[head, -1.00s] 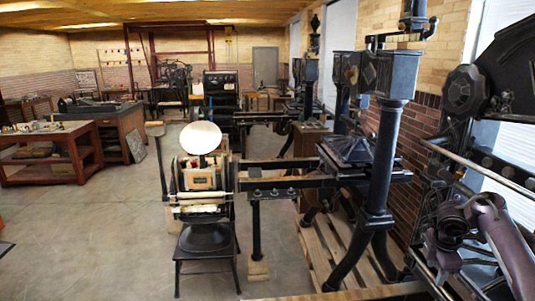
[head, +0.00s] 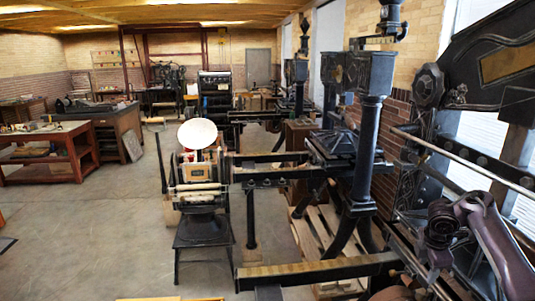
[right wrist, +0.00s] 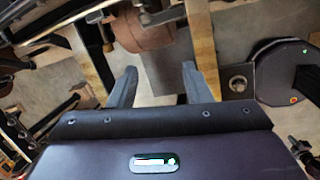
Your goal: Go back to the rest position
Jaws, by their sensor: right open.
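My right arm comes in at the lower right of the head view, bent downward, with its gripper (head: 432,275) low beside the dark frame of a press. In the right wrist view the two fingers of the right gripper (right wrist: 158,85) stand wide apart with nothing between them. A brown rounded part (right wrist: 142,28) lies beyond the fingertips. My left arm and gripper are not in view.
A large dark press (head: 362,150) stands close at the right. A small press with a white disc (head: 197,134) stands left of it. A long beam (head: 315,270) crosses the near foreground. A red-brown table (head: 78,155) is far left. Open floor (head: 90,235) lies at left.

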